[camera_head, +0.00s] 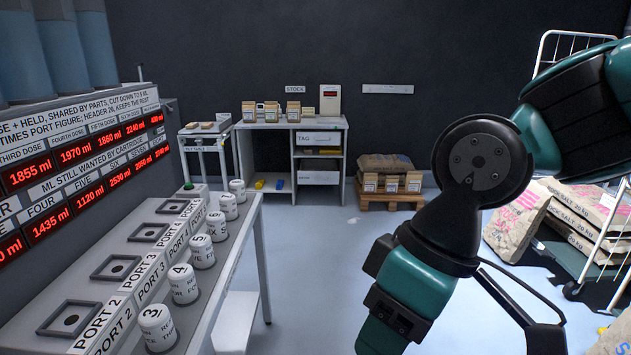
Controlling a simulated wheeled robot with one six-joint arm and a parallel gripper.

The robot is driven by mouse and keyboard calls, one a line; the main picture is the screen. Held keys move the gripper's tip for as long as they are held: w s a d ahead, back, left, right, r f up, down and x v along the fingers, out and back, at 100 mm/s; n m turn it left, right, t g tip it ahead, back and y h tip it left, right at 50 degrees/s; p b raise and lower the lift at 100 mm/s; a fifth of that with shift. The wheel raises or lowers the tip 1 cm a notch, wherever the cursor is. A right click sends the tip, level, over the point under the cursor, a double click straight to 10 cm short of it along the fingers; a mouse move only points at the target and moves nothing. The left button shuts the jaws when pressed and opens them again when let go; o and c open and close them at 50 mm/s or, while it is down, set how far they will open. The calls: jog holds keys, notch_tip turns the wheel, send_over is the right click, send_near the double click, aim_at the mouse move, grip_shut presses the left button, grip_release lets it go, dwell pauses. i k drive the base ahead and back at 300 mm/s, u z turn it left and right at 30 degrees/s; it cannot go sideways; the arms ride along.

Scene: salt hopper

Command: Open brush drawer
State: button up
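A white desk (338,124) stands against the dark back wall, left of the picture's middle. Its right side has a front marked TAG (300,138), an open shelf slot (309,165), and a white drawer front (318,178) low down. The drawer front looks closed. Its small lettering is too small to read, so I cannot tell whether it is the brush drawer. My arm crosses the right side, far in front of the desk. My gripper's fingertips do not show, and nothing held can be seen.
A long grey bench with ports (148,262) and white cartridges (157,327) runs along the left. A pallet (390,196) with boxes and a sack stands right of the desk. Salt sacks (518,222) and a white wire cart (603,240) are at right.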

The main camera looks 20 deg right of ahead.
aim_at(306, 175)
jog(key=z, duration=0.35)
jog(key=i, duration=6.5)
jog(key=z, duration=2.55)
jog(key=k, duration=0.75)
jog(key=u, duration=1.1)
